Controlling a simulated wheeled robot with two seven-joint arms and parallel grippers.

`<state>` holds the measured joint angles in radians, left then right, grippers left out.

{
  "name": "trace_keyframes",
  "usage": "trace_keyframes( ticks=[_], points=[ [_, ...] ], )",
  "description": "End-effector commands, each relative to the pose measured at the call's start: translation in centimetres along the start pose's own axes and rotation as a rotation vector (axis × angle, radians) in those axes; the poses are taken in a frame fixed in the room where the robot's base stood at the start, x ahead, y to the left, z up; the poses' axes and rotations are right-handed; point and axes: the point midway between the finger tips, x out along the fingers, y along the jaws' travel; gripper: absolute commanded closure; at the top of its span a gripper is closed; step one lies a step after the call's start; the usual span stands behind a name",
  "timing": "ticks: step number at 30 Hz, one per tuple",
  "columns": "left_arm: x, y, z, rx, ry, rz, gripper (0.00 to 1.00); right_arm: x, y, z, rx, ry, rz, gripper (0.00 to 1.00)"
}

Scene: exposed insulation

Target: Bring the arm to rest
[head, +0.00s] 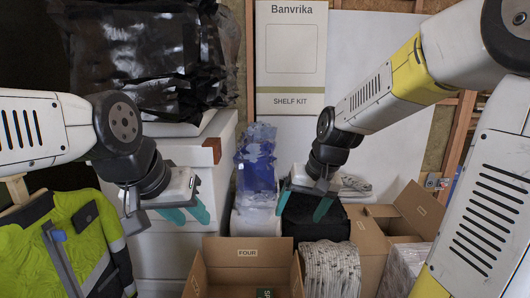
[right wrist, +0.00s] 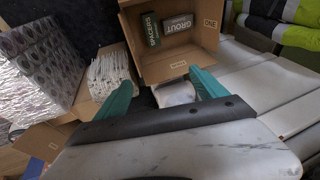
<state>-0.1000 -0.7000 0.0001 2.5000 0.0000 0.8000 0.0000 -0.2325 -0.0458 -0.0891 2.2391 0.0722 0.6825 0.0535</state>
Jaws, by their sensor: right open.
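My right gripper (head: 303,205) comes in from the upper right in the head view and hangs in the middle, its teal fingers spread. In the right wrist view, the right gripper (right wrist: 162,88) is open with nothing held, near the side of an open cardboard box (right wrist: 185,69). A small pale grey patch shows beyond the gap between its fingers; I cannot tell what it is. My left gripper (head: 187,214) is at the left in the head view, its teal fingers apart and empty, in front of a white cabinet (head: 217,182).
In the right wrist view, a grout box (right wrist: 178,24) and a spacers box (right wrist: 151,29) lie inside the cardboard box. A black block (head: 320,222) and folded papers (head: 331,268) are near my right gripper. A hi-vis jacket (head: 70,245) hangs left.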

Motion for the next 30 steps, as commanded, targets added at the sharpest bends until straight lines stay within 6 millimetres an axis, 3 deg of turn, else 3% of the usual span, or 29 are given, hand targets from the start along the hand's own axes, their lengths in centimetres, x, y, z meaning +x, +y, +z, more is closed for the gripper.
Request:
trace_keyframes(
  ticks=[1, 6, 12, 18, 30],
  points=[
    [0.0, 0.0, 0.0, 0.000, 0.000, 0.000, 0.64, -2.1, 0.3, 0.9, -0.006, 0.038, -0.003, 0.19],
    [0.0, 0.0, 0.0, 0.000, 0.000, 0.000, 0.64, -7.4, 1.3, 4.6, -0.034, 0.136, 0.002, 0.19],
    [0.0, 0.0, 0.0, 0.000, 0.000, 0.000, 0.64, -11.0, 2.3, 8.8, -0.062, 0.233, 0.029, 0.19],
    [0.0, 0.0, 0.0, 0.000, 0.000, 0.000, 0.64, -12.1, 2.8, 10.8, -0.076, 0.275, 0.050, 0.19],
    [0.0, 0.0, 0.0, 0.000, 0.000, 0.000, 0.64, -12.2, 2.8, 11.0, -0.077, 0.279, 0.051, 0.19]
  ],
)
